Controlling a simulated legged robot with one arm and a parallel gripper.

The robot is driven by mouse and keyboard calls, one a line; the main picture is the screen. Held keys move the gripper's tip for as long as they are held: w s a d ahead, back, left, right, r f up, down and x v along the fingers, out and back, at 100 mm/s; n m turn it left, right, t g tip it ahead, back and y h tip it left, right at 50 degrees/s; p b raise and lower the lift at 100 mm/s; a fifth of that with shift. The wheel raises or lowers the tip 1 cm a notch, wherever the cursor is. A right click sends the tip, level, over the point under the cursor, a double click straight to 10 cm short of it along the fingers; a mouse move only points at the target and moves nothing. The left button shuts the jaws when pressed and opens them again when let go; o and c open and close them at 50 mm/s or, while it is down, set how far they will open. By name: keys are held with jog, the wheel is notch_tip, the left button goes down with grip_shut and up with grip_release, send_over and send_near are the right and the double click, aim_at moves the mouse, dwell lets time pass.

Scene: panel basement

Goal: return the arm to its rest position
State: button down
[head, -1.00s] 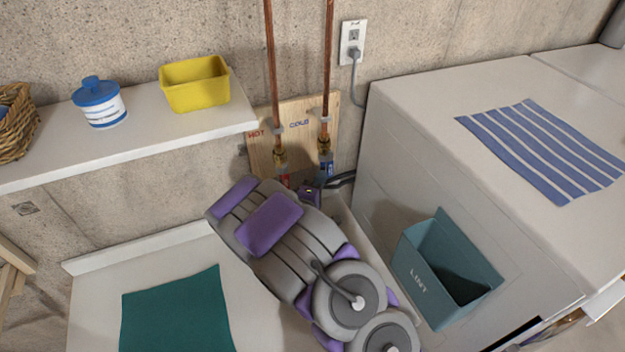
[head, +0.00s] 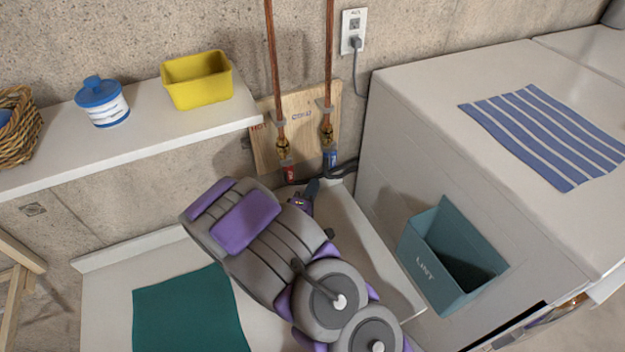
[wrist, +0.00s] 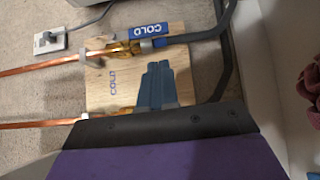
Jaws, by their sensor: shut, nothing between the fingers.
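My grey and purple arm crosses the lower middle of the head view. My gripper (head: 312,189) is partly hidden behind the arm there, below the two copper pipes' valves and apart from them. In the wrist view, the blue-grey fingers of my gripper (wrist: 157,82) are together, with nothing held between them. They show in front of the wooden board (wrist: 105,90), near the cold valve (wrist: 122,48) with its blue tag.
A shelf (head: 140,140) with a yellow bin (head: 197,82) and a blue-lidded tub (head: 102,102) is at left. A white machine (head: 440,90) with a teal lint bin (head: 430,270) is at right. A green cloth (head: 188,310) lies on the counter (head: 110,285) below.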

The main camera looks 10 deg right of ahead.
jog(key=s+a+f+m+g+y+b, duration=0.2)
jog(key=a+f+m+g+y, duration=0.25)
jog(key=a, duration=0.55)
jog(key=s+a+r+m+g+y+b, duration=0.2)
jog(key=s+r+g+y, duration=0.15)
jog(key=s, duration=0.35)
jog(key=s+a+r+m+g+y+b, duration=0.1)
jog(key=s+a+r+m+g+y, duration=0.2)
jog(key=s, duration=0.4)
jog(key=s+d+r+g+b, duration=0.1)
jog(key=s+d, duration=0.3)
jog(key=s, duration=0.4)
jog(key=s+d+r+m+g+b, duration=0.1)
jog(key=s+d+r+g, duration=0.1)
jog(key=s, duration=0.6)
jog(key=s+d+r+m+g, duration=0.1)
jog(key=s+d+r+g, duration=0.1)
jog(key=s+d, duration=0.4)
jog(key=shift+s+d+g+h+b, duration=0.25)
jog(key=shift+s+g+h+b, duration=0.15)
jog(key=shift+s, duration=0.5)
